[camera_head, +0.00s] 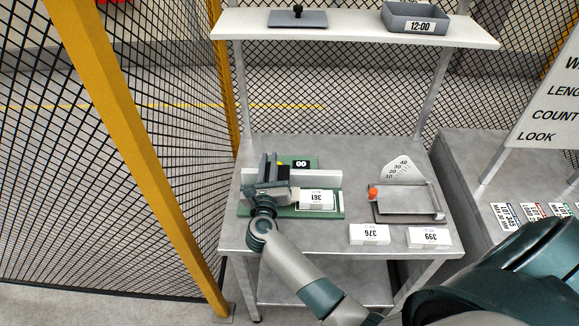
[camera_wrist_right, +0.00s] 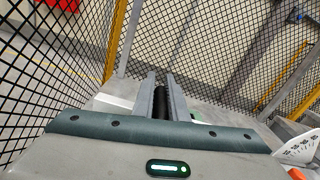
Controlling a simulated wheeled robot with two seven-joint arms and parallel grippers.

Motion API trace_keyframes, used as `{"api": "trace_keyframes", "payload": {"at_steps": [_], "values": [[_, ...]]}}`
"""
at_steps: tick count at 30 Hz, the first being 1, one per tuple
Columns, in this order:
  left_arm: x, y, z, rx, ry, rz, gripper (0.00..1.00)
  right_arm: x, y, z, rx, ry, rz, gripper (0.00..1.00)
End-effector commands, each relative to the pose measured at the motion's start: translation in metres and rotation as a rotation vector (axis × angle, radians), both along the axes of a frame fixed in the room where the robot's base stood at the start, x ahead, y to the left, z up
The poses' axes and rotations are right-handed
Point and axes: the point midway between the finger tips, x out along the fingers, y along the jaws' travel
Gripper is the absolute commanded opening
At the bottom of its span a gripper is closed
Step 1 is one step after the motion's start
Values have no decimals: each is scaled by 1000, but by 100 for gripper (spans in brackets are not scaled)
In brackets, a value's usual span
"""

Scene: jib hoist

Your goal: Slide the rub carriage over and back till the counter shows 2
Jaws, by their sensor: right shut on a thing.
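The rub tester, a green base (camera_head: 327,213) with a pale rail (camera_head: 325,180), stands on the left of the grey bench. Its black counter (camera_head: 301,163) shows small digits that look like 00. My right gripper (camera_head: 268,168) is over the left end of the tester and hides most of the carriage. In the right wrist view the two fingers are closed on a dark upright handle (camera_wrist_right: 160,104), which seems to be the carriage's. A white block marked 361 (camera_head: 317,200) lies on the green base right of the gripper. My left gripper is out of view.
White blocks marked 376 (camera_head: 369,235) and 399 (camera_head: 429,237) lie at the bench's front. A plate device with an orange knob (camera_head: 373,192) stands right of the tester. A shelf (camera_head: 350,29) holds a grey lid (camera_head: 298,18) and a tray (camera_head: 415,18). Mesh fence stands left.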

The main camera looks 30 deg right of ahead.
Motion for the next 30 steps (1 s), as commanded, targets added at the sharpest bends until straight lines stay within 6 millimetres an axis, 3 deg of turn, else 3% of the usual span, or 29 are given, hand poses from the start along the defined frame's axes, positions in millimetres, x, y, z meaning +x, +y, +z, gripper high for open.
{"api": "trace_keyframes", "payload": {"at_steps": [3,9,21,22,24,30], "values": [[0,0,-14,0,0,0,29,13,21,-4,2,-2,-1,0],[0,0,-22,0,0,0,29,25,40,-2,-1,0,-2,0],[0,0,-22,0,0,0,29,28,45,1,-2,0,-1,0],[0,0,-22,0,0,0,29,28,45,1,-2,0,-1,18],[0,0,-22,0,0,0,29,28,45,1,-1,0,0,29],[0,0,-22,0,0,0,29,28,45,0,-1,0,0,29]]}}
